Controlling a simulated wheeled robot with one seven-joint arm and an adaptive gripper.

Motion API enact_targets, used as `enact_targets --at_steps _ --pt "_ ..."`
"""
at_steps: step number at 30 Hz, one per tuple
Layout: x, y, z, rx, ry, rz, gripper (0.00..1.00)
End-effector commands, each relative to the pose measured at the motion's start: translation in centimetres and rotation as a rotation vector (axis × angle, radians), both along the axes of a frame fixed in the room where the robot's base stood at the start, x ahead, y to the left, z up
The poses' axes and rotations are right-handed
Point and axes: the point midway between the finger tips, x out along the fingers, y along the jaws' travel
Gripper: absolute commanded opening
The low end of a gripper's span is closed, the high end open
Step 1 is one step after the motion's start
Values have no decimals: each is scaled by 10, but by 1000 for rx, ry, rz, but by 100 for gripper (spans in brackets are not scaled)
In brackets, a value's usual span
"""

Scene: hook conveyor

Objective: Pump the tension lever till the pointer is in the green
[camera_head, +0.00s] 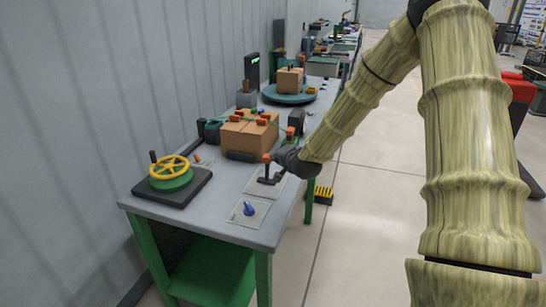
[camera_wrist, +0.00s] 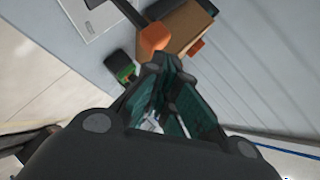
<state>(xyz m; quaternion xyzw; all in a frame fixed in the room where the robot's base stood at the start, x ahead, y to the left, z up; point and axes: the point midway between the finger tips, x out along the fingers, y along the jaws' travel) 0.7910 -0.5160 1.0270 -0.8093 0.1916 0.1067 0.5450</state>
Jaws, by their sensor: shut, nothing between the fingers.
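The tension lever appears to be the dark lever with an orange knob (camera_head: 266,158) rising from a pale plate on the near part of the bench. My gripper (camera_head: 274,157) is at the knob from the right, fingers shut with nothing between them. In the wrist view the orange knob (camera_wrist: 153,38) is just beyond the fingertips (camera_wrist: 163,68), close to or touching them; I cannot tell which. The dark lever bar (camera_wrist: 131,12) runs from the knob to the upper left. I cannot make out a pointer or a green zone.
A cardboard box (camera_head: 245,138) with orange-ended parts stands behind the lever. A yellow handwheel (camera_head: 169,167) is at the left, and a blue knob (camera_head: 248,209) on a plate is nearer. A turntable (camera_head: 290,95) with boxes is farther back. Open floor lies right of the bench.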

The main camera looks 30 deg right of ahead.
Motion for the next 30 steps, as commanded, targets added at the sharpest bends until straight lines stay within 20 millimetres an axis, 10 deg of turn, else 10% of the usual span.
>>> enact_targets --at_steps 30 --pt "-41 11 17 0 0 3 0"
